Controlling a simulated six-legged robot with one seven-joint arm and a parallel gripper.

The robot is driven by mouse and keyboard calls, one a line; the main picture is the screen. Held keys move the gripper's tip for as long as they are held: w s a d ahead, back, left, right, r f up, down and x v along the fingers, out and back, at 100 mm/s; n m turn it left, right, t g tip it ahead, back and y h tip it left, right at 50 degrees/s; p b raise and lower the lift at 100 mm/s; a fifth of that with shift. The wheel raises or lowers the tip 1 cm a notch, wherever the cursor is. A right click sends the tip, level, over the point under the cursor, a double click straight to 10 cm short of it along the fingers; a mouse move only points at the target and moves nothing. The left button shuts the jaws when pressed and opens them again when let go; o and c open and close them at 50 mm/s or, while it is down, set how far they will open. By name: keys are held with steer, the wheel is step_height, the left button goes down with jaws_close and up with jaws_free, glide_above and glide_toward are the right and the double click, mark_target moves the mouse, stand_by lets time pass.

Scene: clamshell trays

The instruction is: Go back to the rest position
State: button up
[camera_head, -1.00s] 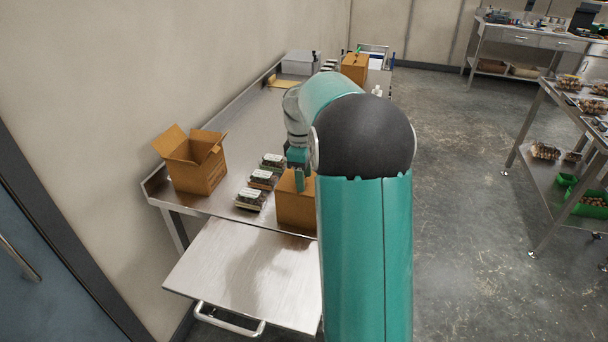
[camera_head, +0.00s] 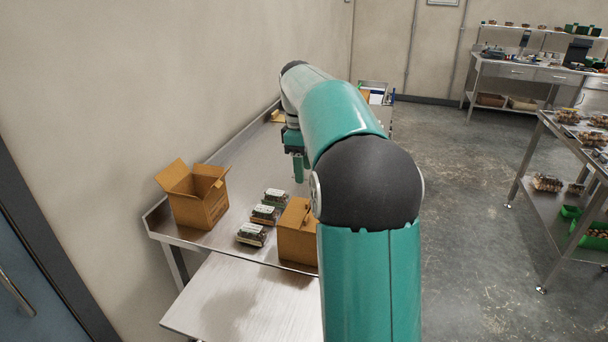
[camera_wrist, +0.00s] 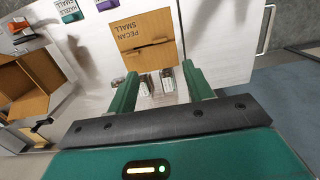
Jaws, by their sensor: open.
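My gripper (camera_head: 299,166) hangs above the steel table (camera_head: 262,150), beyond the clamshell trays and the closed box, touching nothing that I can see. In the wrist view my gripper (camera_wrist: 160,92) shows two green fingers spread apart with no object held between them. Several dark-filled clamshell trays (camera_head: 265,214) stand in a row on the table. A closed brown box (camera_head: 296,236) stands to their right, partly hidden by my arm. In the wrist view a brown box (camera_wrist: 147,45) reads "PECAN SMALL".
An open brown box (camera_head: 199,196) with raised flaps stands at the table's left end, near the wall. A lower steel surface (camera_head: 240,300) lies in front of the table. At right stands a shelf table (camera_head: 535,190) with trays. The floor (camera_head: 455,170) between is clear.

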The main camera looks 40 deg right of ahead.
stand_by(0.4)
steer(key=s+a+r+m+t, duration=0.1)
steer(key=s+a+m+t, duration=0.1)
steer(key=s+a, duration=0.45)
steer(key=s+a+r+m+t, duration=0.15)
steer(key=s+a, duration=0.25)
steer(key=a, duration=0.6)
steer(key=s+a+f+m+t, duration=0.1)
steer(key=s+a+f+m, duration=0.1)
steer(key=s, duration=0.4)
steer(key=s+a+f+m+t, duration=0.1)
steer(key=s+a+f+m, duration=0.1)
steer(key=s+a+f, duration=0.3)
steer(key=shift+s+a+f, duration=0.25)
steer(key=shift+s+a, duration=0.6)
steer(key=shift+s, duration=0.25)
